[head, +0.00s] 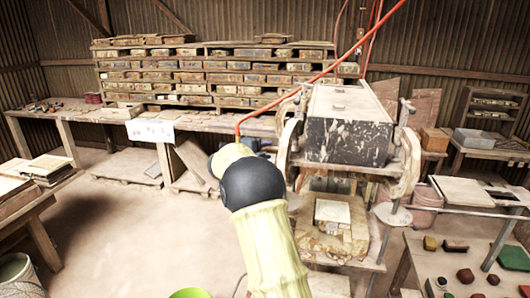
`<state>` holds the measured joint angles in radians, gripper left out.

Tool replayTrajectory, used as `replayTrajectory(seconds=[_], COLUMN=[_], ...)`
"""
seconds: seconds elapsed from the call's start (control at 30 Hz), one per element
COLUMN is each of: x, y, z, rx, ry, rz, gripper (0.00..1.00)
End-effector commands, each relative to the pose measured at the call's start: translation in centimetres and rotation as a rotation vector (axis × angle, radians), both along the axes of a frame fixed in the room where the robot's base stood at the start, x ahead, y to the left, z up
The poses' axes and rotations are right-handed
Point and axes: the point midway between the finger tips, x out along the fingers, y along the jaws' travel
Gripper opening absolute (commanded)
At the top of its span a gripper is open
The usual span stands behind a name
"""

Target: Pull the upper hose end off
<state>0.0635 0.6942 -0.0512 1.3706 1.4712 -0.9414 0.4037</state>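A red hose (310,82) comes down from the upper right, passes in front of the shelves and bends downward just above my wrist. Its lower end is hidden behind my arm, so I cannot tell whether it is attached to anything there. My cream arm with its dark joint reaches up in the middle of the view. My gripper is hidden behind my own wrist. The tile press (345,125), a worn dark box on a pale frame, stands right of my wrist. A short thin red line shows low beside my forearm; I cannot tell what it belongs to.
A rack of moulds (200,75) stands on a long workbench (85,110) at the back. A table with small coloured blocks (465,275) is at the lower right. A bucket (18,278) and a low table are at the left.

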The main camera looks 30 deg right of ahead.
Motion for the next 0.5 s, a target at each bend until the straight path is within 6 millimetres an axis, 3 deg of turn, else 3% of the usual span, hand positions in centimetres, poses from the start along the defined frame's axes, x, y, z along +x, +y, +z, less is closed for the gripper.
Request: replayTrajectory(seconds=[0.27,0.5], x=[-0.5,-2.3], y=[0.9,4.5], z=[0.1,0.6], rx=[-0.001,0.000], ry=[-0.002,-0.003], rz=[0.001,0.003], gripper=[0.32,0.32])
